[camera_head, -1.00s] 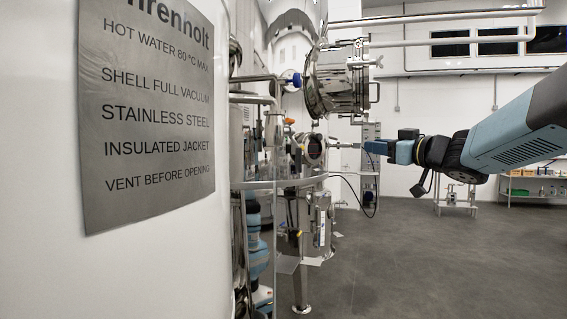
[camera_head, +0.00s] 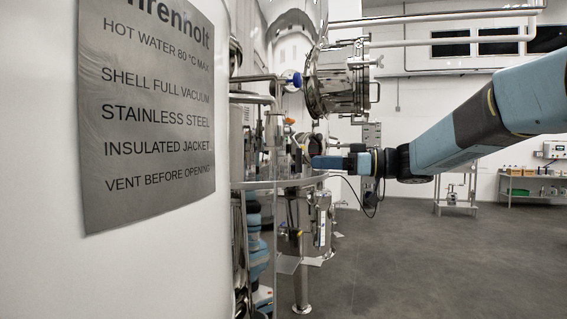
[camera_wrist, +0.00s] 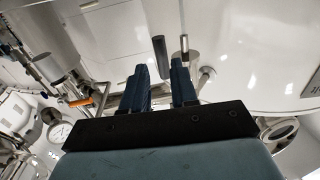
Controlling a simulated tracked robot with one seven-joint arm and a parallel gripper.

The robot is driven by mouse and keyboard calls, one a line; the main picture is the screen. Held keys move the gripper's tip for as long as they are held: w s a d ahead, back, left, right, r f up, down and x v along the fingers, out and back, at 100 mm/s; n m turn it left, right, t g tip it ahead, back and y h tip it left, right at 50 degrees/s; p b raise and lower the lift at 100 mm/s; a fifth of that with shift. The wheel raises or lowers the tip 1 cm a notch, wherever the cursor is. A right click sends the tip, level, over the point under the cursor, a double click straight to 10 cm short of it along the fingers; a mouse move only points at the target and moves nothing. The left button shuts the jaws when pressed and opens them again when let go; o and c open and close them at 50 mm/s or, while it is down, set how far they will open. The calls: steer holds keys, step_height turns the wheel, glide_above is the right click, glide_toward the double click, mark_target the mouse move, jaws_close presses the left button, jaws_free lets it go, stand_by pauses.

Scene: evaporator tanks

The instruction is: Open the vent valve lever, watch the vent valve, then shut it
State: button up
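My gripper (camera_wrist: 162,82) shows in the wrist view with its two dark blue fingers apart and a gap between them. A dark upright bar (camera_wrist: 160,57) and a thin metal rod (camera_wrist: 184,46) show just beyond the fingertips; I cannot tell whether either is the vent valve lever. An orange handle (camera_wrist: 81,102) on the pipework lies to the left of the fingers, apart from them. In the head view my gripper (camera_head: 318,162) is at the tank's pipework, near a small orange part (camera_head: 290,121). The lever's contact with my gripper cannot be made out.
A blue-handled valve (camera_head: 296,79) and a round steel hatch (camera_head: 338,80) are above my gripper. A steel rail (camera_head: 275,184) runs just below it. A pressure gauge (camera_wrist: 60,131) is at lower left in the wrist view. Open grey floor (camera_head: 430,265) lies to the right.

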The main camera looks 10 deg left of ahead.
steer(key=a, duration=0.8)
jaws_close()
steer(key=shift+r, duration=0.1)
